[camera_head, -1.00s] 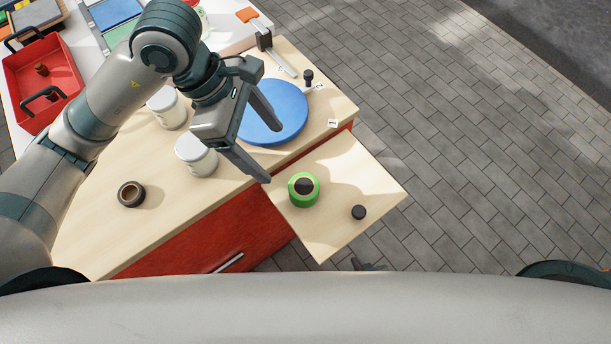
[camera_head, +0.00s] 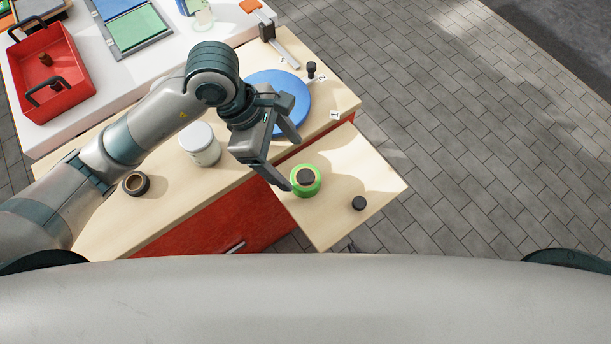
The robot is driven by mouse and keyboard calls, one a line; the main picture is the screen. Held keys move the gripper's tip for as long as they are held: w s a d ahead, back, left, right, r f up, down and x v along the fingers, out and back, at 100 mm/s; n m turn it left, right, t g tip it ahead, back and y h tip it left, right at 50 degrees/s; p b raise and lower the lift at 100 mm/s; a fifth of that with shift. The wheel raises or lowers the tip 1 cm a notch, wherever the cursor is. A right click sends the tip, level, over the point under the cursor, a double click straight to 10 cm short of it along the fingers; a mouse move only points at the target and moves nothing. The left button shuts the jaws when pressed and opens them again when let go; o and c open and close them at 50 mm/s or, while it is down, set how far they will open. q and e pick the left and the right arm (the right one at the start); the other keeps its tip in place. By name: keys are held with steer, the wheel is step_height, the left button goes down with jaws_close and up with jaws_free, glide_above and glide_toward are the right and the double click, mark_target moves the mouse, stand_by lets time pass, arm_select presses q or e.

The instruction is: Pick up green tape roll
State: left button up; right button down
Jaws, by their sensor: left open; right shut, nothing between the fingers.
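The green tape roll (camera_head: 306,192) lies flat on the pale wooden side shelf at the right end of the bench; its middle looks dark. My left gripper (camera_head: 291,162) is open and empty. Its fingers point down and right, over the gap between the bench top and the shelf. The nearer fingertip is close to the left edge of the roll in the picture; I cannot tell whether it touches. My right gripper is not in view.
A small black disc (camera_head: 358,203) lies on the shelf (camera_head: 335,222) right of the roll. A blue disc (camera_head: 296,93), a white jar (camera_head: 201,146) and a dark tape roll (camera_head: 136,184) are on the bench. A red tray (camera_head: 58,103) stands at upper left.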

mark_target(304, 177)
arm_select(q)
steer(key=x, duration=0.3)
steer(key=shift+d+f, duration=0.1)
steer(key=shift+f, duration=0.2)
steer(key=shift+d+f, duration=0.15)
steer(key=shift+f, duration=0.15)
arm_select(e)
steer(key=shift+s+d+f, duration=0.2)
steer(key=shift+s, duration=0.2)
steer(key=shift+s+d+f, duration=0.2)
steer(key=shift+s, duration=0.2)
arm_select(q)
steer(key=shift+p, duration=0.3)
steer(key=shift+f, duration=0.15)
steer(key=shift+s+d+f, duration=0.1)
steer(key=shift+d+f, duration=0.05)
steer(key=shift+f, duration=0.1)
steer(key=p+x, duration=0.1)
steer(key=x, duration=0.3)
steer(key=shift+d+f+p, duration=0.1)
steer(key=shift+f+p, duration=0.1)
steer(key=shift+p, duration=0.15)
arm_select(e)
steer(key=s+d+f+g, duration=0.2)
steer(key=s, duration=0.4)
steer(key=shift+d+f+h, duration=0.2)
steer(key=shift+d+h, duration=0.1)
steer(key=shift+w, duration=0.15)
